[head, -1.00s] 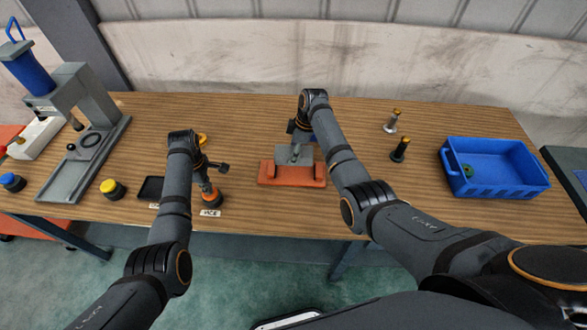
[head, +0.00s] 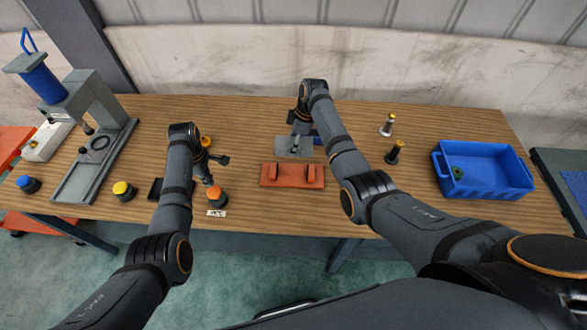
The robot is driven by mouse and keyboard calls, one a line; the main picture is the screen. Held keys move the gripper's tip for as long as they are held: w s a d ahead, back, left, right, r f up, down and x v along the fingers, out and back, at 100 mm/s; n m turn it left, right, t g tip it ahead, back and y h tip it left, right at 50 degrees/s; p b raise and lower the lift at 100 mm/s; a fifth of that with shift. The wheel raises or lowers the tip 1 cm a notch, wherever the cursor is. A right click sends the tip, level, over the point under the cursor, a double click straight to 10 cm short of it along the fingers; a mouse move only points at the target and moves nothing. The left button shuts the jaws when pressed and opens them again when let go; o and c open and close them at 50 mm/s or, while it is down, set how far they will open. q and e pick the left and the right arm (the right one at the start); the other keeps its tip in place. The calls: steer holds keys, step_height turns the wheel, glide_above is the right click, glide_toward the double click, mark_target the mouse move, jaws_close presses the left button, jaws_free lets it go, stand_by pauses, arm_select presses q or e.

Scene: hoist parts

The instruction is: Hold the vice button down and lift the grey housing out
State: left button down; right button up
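The orange-red vice (head: 292,176) sits on the table with two upright jaws and nothing between them. The flat grey housing (head: 283,146) is just behind and above the vice, clear of the jaws. My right gripper (head: 296,146) points down at it and is shut on it; its arm hides part of the grip. The orange-topped vice button (head: 217,195) stands left of the vice, behind a small white label. My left gripper (head: 210,182) points down at the button with its fingers together in a narrow tip. I cannot tell whether it touches the button.
A blue bin (head: 485,180) with a green ring inside stands at the right. Two small posts (head: 395,152) stand between it and my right arm. A grey press (head: 93,125), a yellow button (head: 123,190) and a dark tray (head: 157,188) are at the left.

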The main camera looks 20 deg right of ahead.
arm_select(q)
step_height(320, 180, up, 12)
stand_by(0.6)
steer(key=shift+f, duration=0.15)
